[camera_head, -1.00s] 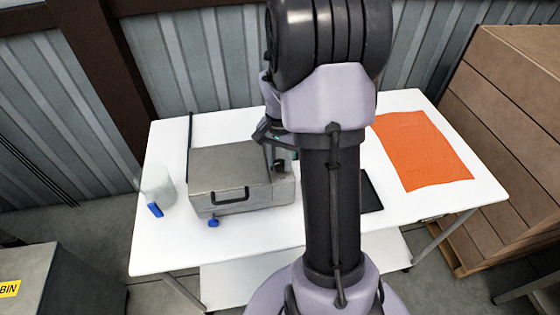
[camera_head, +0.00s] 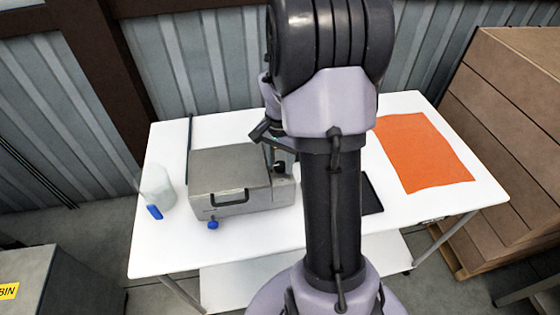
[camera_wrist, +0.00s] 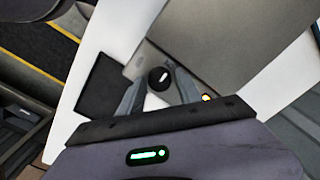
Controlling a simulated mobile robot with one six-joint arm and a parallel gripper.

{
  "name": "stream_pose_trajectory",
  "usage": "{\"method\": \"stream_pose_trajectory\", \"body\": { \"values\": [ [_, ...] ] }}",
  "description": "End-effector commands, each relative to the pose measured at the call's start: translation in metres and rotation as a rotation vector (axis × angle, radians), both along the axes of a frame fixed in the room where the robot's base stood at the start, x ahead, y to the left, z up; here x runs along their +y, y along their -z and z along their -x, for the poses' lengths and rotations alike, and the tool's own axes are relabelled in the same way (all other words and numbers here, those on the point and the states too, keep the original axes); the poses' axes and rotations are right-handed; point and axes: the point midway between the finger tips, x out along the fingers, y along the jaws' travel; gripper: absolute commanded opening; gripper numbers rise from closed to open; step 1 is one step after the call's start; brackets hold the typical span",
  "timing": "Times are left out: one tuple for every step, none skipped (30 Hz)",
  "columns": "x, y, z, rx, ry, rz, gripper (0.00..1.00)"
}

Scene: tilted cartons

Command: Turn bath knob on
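The bath is a grey metal box (camera_head: 230,168) with a lid and a dark front handle, standing on the white table. Its black round knob (camera_wrist: 158,77) with a white mark sits on the control panel at the box's right side; it also shows in the head view (camera_head: 279,167). My gripper (camera_wrist: 158,72) is open, its two fingers on either side of the knob in the wrist view. I cannot tell whether they touch it or hover above it. A small orange light (camera_wrist: 207,98) glows beside the knob. My arm hides part of the gripper in the head view.
A clear container with a blue part (camera_head: 157,188) stands to the left. A black flat pad (camera_head: 371,193) and an orange cloth (camera_head: 423,152) lie to the right. Wooden crates stand beyond the table.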

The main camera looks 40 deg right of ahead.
Motion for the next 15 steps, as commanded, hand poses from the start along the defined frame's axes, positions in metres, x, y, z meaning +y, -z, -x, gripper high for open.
{"method": "stream_pose_trajectory", "body": {
  "values": [
    [0.000,0.000,0.000,0.000,0.000,0.000,0.41],
    [0.000,0.000,0.000,0.000,0.000,0.000,0.41],
    [0.000,0.000,0.000,0.001,0.000,-0.001,0.41],
    [0.000,0.000,0.000,0.001,0.000,-0.001,0.41],
    [0.000,-0.001,0.000,0.000,0.000,-0.001,0.41],
    [0.000,-0.003,0.000,0.000,0.000,0.000,0.41],
    [0.000,-0.007,0.000,0.000,-0.001,0.000,0.41],
    [0.000,-0.012,0.000,-0.001,-0.001,0.001,0.41],
    [0.000,-0.022,0.000,-0.001,-0.001,0.001,0.41],
    [0.000,-0.031,0.000,-0.003,-0.001,0.001,0.41],
    [0.000,-0.041,0.000,-0.003,0.000,0.001,0.41],
    [0.000,-0.056,-0.001,-0.003,0.000,0.002,0.41],
    [0.000,-0.067,-0.001,-0.004,0.000,0.002,0.41],
    [0.000,-0.078,-0.001,-0.004,-0.001,0.002,0.41],
    [-0.001,-0.092,-0.001,-0.004,0.000,0.003,0.41]
  ]
}}
